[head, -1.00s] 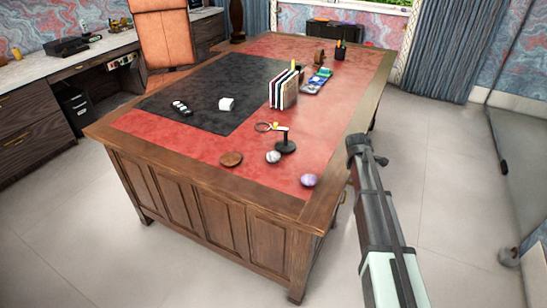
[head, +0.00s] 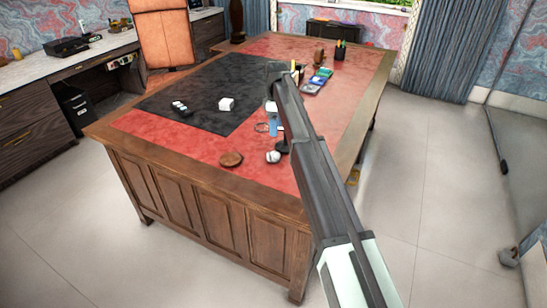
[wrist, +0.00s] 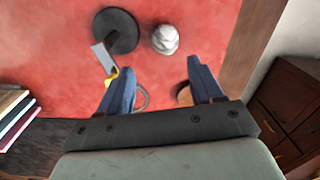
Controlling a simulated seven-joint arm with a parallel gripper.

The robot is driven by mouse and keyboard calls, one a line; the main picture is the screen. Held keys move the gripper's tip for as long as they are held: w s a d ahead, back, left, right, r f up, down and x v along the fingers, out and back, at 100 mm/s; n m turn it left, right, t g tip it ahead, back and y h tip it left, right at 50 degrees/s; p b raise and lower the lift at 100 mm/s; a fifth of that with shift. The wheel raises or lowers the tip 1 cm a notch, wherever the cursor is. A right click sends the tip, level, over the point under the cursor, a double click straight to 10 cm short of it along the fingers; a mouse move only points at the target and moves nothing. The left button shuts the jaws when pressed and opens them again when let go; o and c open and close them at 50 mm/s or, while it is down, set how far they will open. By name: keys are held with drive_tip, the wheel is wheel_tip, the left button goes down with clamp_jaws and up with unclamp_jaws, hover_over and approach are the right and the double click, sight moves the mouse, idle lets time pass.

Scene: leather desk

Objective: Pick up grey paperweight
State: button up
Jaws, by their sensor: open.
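The grey paperweight (head: 273,157), a small pale grey rounded lump, sits on the red leather desk top near its front edge. In the wrist view the grey paperweight (wrist: 165,39) lies beyond my fingertips, roughly between their lines and left of the right finger. My gripper (wrist: 160,80) is open with two blue fingers, nothing between them touching the paperweight. In the head view my gripper (head: 274,131) hangs above the desk, behind the paperweight and partly covered by my arm.
A black round-based stand (wrist: 122,30) is close left of the paperweight. A key ring (head: 261,127) and a brown round disc (head: 231,159) are nearby. The desk edge (wrist: 243,50) is to the right.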

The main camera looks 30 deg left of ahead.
sight(273, 153)
drive_tip(key=f, duration=0.4)
drive_tip(key=s+f, duration=0.1)
drive_tip(key=f, duration=0.8)
drive_tip(key=shift+s+a+f, duration=0.15)
drive_tip(key=shift+s+a, duration=0.1)
drive_tip(key=shift+a, duration=0.05)
drive_tip(key=c, duration=0.9)
